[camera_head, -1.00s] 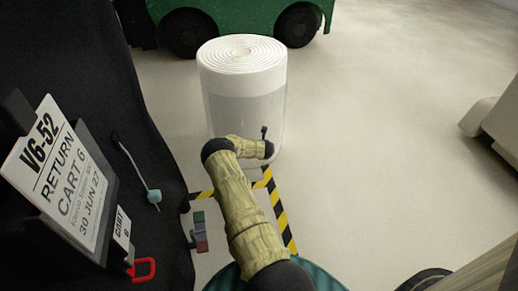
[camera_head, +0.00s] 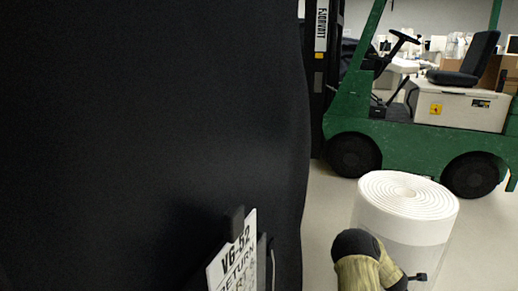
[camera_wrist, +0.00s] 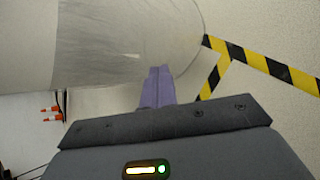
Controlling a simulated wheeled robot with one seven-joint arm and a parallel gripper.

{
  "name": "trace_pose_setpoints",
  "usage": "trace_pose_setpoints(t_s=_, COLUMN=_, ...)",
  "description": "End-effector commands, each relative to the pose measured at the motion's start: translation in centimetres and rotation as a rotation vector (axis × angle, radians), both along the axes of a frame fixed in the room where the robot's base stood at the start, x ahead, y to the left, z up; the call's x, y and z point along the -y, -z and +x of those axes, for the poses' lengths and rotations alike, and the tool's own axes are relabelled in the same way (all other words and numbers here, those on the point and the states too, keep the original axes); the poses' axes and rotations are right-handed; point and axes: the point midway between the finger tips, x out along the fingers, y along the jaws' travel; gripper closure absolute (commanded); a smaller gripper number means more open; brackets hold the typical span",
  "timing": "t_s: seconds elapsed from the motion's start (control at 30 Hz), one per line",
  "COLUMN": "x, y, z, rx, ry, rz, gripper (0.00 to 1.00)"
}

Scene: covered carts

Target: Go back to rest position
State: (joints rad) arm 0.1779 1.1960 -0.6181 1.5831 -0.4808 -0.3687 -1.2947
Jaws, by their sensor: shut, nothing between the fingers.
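My gripper (camera_wrist: 158,86) shows in the wrist view with its purple-grey fingers together and nothing between them. The fingers point toward the white roll, which fills the upper left of that view; I cannot tell how far apart they are. In the head view my arm rises at the bottom right, in front of the roll, and a small dark part of its end shows at the roll's lower edge.
A white wrapped roll (camera_head: 405,215) stands on the floor. A black covered cart (camera_head: 150,130) with a label holder (camera_head: 237,262) fills the left. A green forklift (camera_head: 420,140) stands behind. Yellow-black floor tape (camera_wrist: 265,65) and orange cones (camera_wrist: 52,114) show in the wrist view.

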Motion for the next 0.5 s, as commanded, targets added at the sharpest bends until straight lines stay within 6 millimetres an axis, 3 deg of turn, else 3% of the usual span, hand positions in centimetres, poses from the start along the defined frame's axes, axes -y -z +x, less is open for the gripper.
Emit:
trace_pose_setpoints(t_s=0.03, x=-1.2, y=-1.9, z=-0.2, rx=0.041, ry=0.067, rz=0.056, gripper=1.00)
trace_pose_setpoints(t_s=0.1, x=-2.9, y=-3.6, z=-0.7, rx=0.088, ry=0.167, rz=0.136, gripper=1.00)
trace_pose_setpoints(t_s=0.27, x=-7.4, y=-7.4, z=-2.2, rx=0.179, ry=0.376, rz=0.322, gripper=1.00)
trace_pose_setpoints(t_s=0.5, x=-15.6, y=-12.5, z=-5.6, rx=0.261, ry=0.660, rz=0.594, gripper=1.00)
